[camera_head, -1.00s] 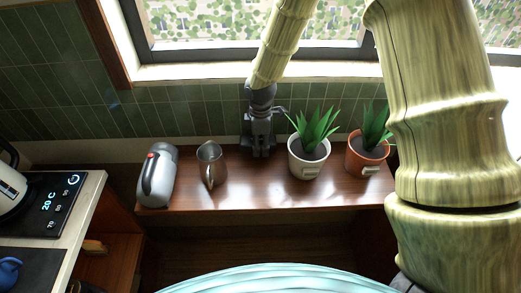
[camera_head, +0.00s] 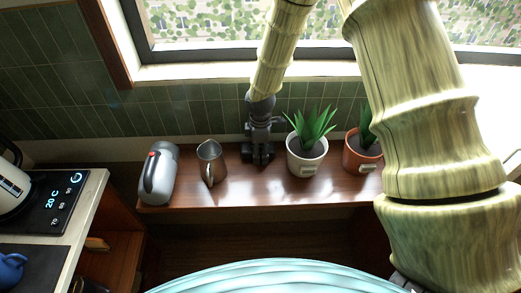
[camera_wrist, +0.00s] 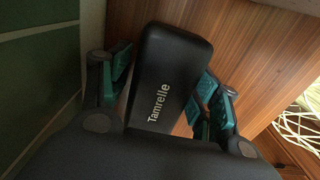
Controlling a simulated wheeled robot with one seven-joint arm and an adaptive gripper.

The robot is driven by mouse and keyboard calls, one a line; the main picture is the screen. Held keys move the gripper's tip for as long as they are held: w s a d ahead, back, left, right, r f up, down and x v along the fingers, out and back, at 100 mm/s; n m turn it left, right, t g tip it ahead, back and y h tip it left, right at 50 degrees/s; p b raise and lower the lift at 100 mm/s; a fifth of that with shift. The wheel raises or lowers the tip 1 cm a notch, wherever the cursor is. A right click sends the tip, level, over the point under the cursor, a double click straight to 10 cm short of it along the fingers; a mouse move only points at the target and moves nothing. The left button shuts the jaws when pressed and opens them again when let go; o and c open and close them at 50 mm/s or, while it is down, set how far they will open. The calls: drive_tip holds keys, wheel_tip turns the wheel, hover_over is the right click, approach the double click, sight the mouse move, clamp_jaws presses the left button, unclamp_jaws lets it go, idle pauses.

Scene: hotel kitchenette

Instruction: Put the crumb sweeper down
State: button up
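I take the dark, box-shaped body lettered "Tamrelle" (camera_wrist: 168,75) in the wrist view to be the crumb sweeper. It lies between the teal-padded fingers of my gripper (camera_wrist: 162,92), tilted in that picture, and the pads sit along its two sides. My gripper looks shut on it. In the head view my gripper (camera_head: 258,150) points down at the wooden shelf (camera_head: 230,190), between the metal pitcher and the white plant pot. The sweeper is hard to tell from the dark gripper there. I cannot tell whether its underside touches the shelf.
A metal pitcher (camera_head: 210,162) stands close left of my gripper, with a silver appliance (camera_head: 160,175) beyond it. A white plant pot (camera_head: 306,158) stands close right, then an orange pot (camera_head: 362,155). The tiled wall (camera_head: 190,117) is behind. The shelf's front strip is free.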

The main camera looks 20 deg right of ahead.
drive_tip(key=shift+r, duration=0.25)
wheel_tip(320, 180, up, 12)
drive_tip(key=b, duration=0.3)
idle(0.6)
idle(0.4)
